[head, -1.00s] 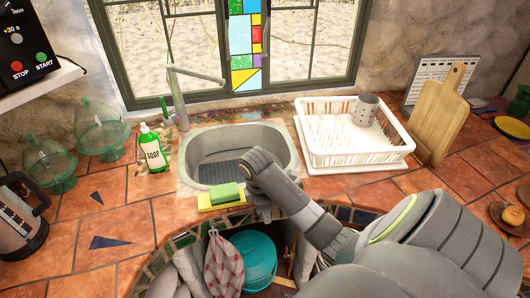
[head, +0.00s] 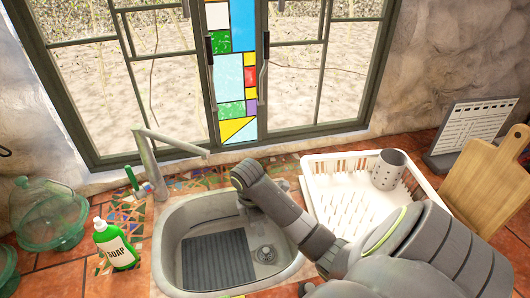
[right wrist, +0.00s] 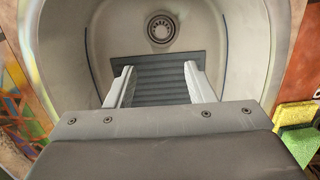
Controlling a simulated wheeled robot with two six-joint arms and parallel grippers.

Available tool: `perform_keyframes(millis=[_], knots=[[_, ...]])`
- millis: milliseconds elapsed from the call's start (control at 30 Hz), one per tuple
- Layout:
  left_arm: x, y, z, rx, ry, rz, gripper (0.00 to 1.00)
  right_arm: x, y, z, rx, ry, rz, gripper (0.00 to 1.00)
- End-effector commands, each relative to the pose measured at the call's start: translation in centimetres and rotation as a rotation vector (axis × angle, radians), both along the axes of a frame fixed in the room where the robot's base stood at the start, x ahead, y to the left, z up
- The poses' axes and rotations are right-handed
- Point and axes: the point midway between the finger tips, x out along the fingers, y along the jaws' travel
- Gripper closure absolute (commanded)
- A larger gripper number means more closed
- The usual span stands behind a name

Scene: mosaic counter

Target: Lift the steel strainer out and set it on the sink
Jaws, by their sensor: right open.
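A round steel strainer (head: 265,253) sits in the drain at the bottom of the grey sink (head: 172,240). It also shows in the right wrist view (right wrist: 161,28), beyond my fingertips. My right gripper (right wrist: 161,84) is open and empty, with a dark ribbed mat (right wrist: 160,78) behind and between its fingers. The strainer is apart from the fingers. My left gripper is not in view.
A white dish rack (head: 330,235) right of the sink holds a perforated steel cup (head: 388,169). A faucet (head: 150,165) and green soap bottle (head: 115,245) stand left. A cutting board (head: 487,180) leans at right. A green-yellow sponge (right wrist: 298,130) lies beside the sink.

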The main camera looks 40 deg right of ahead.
Motion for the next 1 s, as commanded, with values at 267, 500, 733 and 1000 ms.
perform_keyframes(millis=[267,500,733,1000], knots=[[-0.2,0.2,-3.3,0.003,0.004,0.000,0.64,-0.3,-0.3,-3.6,0.000,0.003,-0.001,0.51],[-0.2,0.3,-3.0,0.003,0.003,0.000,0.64,-0.7,-0.9,-8.2,0.001,0.006,-0.003,0.51],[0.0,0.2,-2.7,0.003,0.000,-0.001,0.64,-0.7,-1.2,-11.4,0.000,0.001,-0.001,0.51],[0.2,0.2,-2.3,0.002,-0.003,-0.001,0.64,-1.0,-1.5,-13.1,0.001,0.003,0.000,0.51]])
